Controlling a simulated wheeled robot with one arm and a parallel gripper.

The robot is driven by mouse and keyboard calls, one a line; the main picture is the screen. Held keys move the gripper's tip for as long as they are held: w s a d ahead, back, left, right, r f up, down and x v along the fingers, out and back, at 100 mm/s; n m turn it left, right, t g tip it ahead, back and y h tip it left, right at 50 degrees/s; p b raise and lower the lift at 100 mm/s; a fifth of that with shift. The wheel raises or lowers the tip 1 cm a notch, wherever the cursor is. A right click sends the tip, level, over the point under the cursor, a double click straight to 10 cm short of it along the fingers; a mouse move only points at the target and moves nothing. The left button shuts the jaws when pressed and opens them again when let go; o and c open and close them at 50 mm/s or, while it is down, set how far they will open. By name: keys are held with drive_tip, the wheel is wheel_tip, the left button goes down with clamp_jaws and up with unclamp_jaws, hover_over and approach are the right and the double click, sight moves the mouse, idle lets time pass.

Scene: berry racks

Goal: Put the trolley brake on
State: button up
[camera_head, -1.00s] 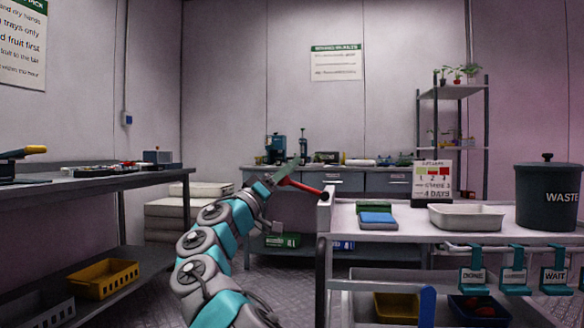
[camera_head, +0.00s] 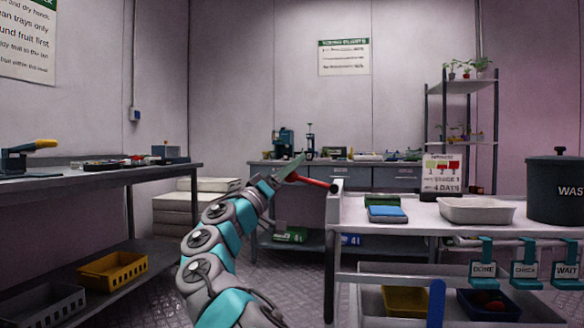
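The white trolley (camera_head: 350,232) stands at the right, with its left end near the middle of the view. A red lever with a dark end (camera_head: 313,182) lies nearly level by the trolley's upper left corner; whether it is fixed there is unclear. My gripper (camera_head: 291,172) is at the lever's left end, with a teal finger pointing up and right. It overlaps the lever, but I cannot tell whether it grips it. My arm hides the floor behind it. An upright blue piece (camera_head: 437,303) shows at the trolley's lower front; its function is unclear.
A bench (camera_head: 110,180) stands left.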

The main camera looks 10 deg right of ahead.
drive_tip(key=shift+o, duration=1)
drive_tip(key=shift+d+r, duration=0.1)
drive_tip(key=shift+d, duration=0.05)
drive_tip(key=v, duration=0.8)
drive_tip(key=shift+r, duration=0.1)
